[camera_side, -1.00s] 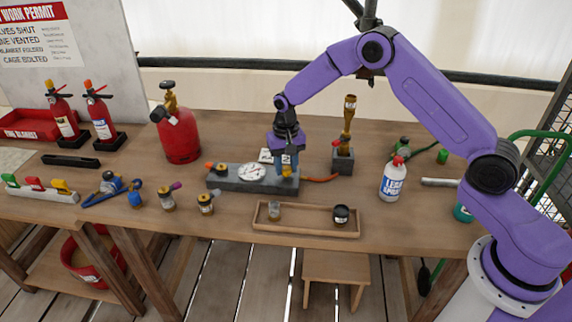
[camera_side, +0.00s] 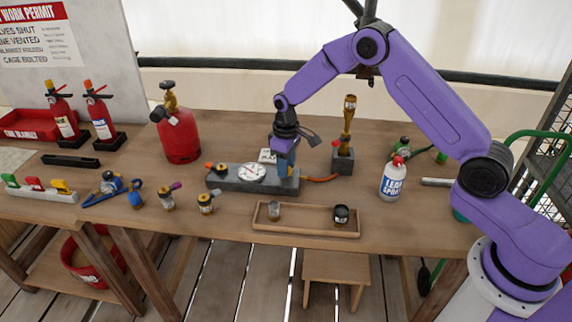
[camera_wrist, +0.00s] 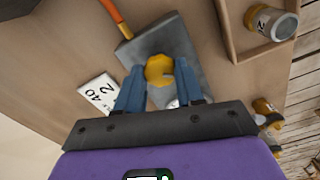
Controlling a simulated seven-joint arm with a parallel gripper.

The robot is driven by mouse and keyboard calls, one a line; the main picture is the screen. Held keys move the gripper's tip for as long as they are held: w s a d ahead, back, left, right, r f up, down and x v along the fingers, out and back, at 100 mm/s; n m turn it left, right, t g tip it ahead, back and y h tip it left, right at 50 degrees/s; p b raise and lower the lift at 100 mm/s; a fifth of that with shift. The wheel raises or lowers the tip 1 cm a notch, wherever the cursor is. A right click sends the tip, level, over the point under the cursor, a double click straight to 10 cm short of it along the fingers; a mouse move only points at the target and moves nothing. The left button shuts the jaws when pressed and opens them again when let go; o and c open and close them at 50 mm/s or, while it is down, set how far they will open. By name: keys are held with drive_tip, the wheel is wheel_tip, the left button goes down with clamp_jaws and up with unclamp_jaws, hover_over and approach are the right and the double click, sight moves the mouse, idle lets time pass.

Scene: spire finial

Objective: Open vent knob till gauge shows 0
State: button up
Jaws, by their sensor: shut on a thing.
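The vent knob (camera_wrist: 160,68) is yellow and sits on a grey block (camera_side: 226,182) on the bench. My gripper (camera_side: 285,174) points down at the block's right end. In the wrist view my gripper's blue fingers (camera_wrist: 160,76) stand on both sides of the knob, shut on it. In the side view the fingers hide the knob. The round white gauge (camera_side: 249,173) is on the same block, left of my gripper. Its needle is too small to read.
An orange hose (camera_side: 320,179) runs from the block to a brass torch on a stand (camera_side: 344,160). A wooden tray (camera_side: 305,227) with two small jars lies in front. A red cylinder (camera_side: 181,137) stands behind left, a leak spray bottle (camera_side: 392,182) to the right.

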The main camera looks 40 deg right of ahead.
drive_tip(key=shift+n, duration=0.5)
drive_tip(key=o, duration=1)
drive_tip(key=shift+o, duration=0.2)
drive_tip(key=shift+r, duration=0.1)
wheel_tip(320, 180, up, 17)
drive_tip(key=shift+r, duration=0.15)
drive_tip(key=s+a+r+n, duration=0.2)
drive_tip(key=s+a, duration=0.3)
drive_tip(key=s, duration=0.5)
drive_tip(key=s+d+f+n, duration=0.1)
drive_tip(key=s+d+n, duration=0.1)
drive_tip(key=s, duration=1.3)
drive_tip(key=s+d+f+n, duration=0.1)
drive_tip(key=s+d, duration=0.4)
drive_tip(key=s, duration=1)
drive_tip(key=shift+s+f+n, duration=0.25)
drive_tip(key=shift+s+n, duration=0.05)
drive_tip(key=shift+n, duration=0.3)
